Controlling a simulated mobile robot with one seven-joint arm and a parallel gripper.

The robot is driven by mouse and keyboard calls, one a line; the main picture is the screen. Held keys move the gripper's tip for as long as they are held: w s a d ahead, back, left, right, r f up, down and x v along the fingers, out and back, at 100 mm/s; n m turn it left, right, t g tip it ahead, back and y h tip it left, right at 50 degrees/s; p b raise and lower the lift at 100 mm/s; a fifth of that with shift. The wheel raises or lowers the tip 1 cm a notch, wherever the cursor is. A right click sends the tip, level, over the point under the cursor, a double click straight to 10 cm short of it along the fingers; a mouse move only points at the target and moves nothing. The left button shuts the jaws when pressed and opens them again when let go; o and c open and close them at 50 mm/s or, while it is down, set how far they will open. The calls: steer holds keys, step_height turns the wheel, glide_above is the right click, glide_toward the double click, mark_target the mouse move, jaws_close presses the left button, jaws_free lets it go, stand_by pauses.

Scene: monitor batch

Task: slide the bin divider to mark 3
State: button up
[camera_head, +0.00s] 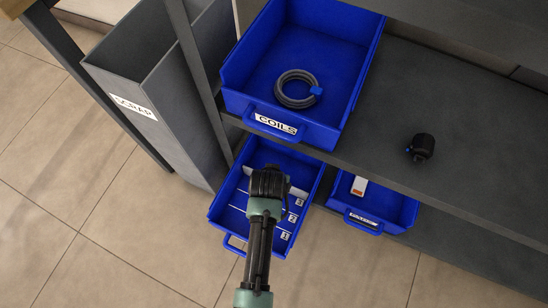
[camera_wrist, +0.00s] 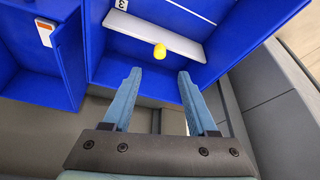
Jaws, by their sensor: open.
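The blue divider bin (camera_head: 219,209) is pulled out below the shelf, with labels 1, 2 and 3 (camera_head: 299,202) along its right side in the head view. The white divider (camera_head: 298,191) crosses it just behind mark 3, on the back-wall side. The wrist view shows the divider (camera_wrist: 135,27) with a yellow knob (camera_wrist: 159,50), and the 3 label (camera_wrist: 123,4) apart from it, above. My gripper (camera_wrist: 160,72) is open and empty, its fingertips below the knob in that picture. In the head view my gripper (camera_head: 268,182) is over the bin and hides the divider's middle; its fingers are hidden there.
A blue COILS bin (camera_head: 234,75) with a coiled cable (camera_head: 297,89) stands on the shelf above. A smaller blue bin (camera_head: 396,210) with a white and orange item (camera_head: 359,187) is to the right. A grey scrap bin (camera_head: 150,80) stands left. The front floor is clear.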

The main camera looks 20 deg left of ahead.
steer(key=p+v, duration=0.1)
steer(key=v, duration=0.2)
steer(key=shift+s, duration=0.1)
stand_by(0.5)
